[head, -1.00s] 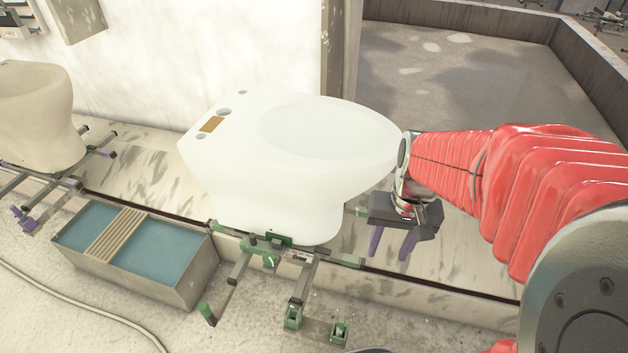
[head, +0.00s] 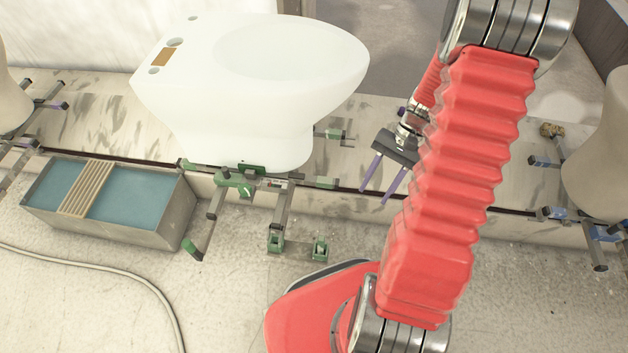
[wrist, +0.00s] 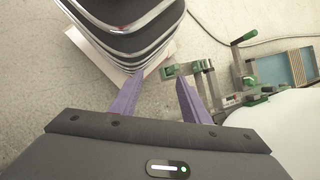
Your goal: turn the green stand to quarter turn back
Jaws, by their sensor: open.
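The green stand (head: 242,180) is a metal frame with green fittings under a white toilet bowl (head: 262,95) in the head view. A handle with a green grip (head: 193,250) sticks out at its front left. The stand also shows in the wrist view (wrist: 228,100), to the right of my fingers, with part of the white bowl at the lower right. My gripper (head: 376,190) has two purple fingers, spread apart and empty. It is to the right of the stand, clear of it. It also shows in the wrist view (wrist: 155,90).
A trough of blue liquid with a slatted board (head: 165,200) stands left of the stand. A hose (head: 130,280) lies on the floor. Other stands with bowls are at far left and at right, the right one with blue fittings (head: 560,213).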

